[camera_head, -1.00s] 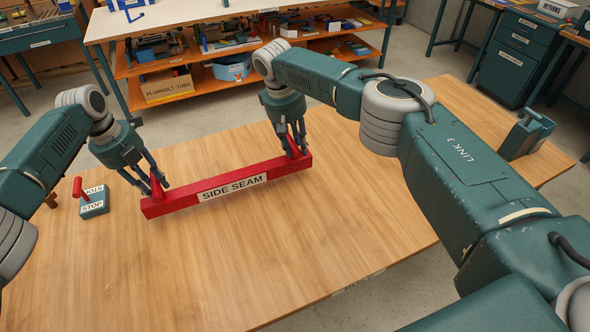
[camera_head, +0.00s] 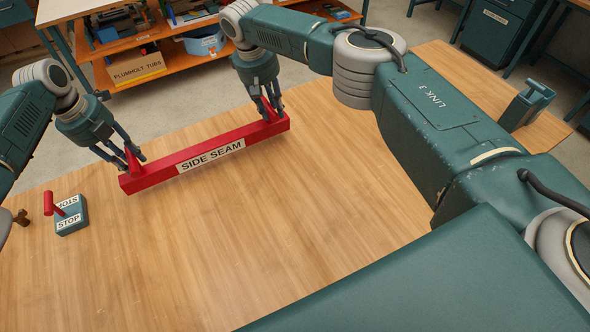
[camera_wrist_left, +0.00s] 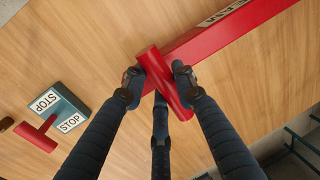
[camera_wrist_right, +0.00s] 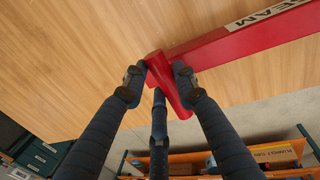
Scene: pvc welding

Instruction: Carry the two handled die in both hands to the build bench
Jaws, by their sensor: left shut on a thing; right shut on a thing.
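The two-handled die is a long red bar (camera_head: 165,172) with a white "SIDE SEAM" label and an upright red handle near each end. My left gripper (camera_head: 128,160) is shut on the left handle (camera_wrist_left: 165,82), with a finger on either side of it. My right gripper (camera_head: 268,112) is shut on the right handle (camera_wrist_right: 168,82) in the same way. The bar slants up to the right in the head view. It is over the wooden bench top (camera_head: 260,240); I cannot tell whether its underside touches.
A teal STOP block (camera_head: 72,214) with a red T-handle stands left of the bar. A teal holder (camera_head: 527,103) stands at the bench's far right. A shelf unit with a "PLUMHOLT TUBS" box (camera_head: 137,68) stands behind. The bench front is clear.

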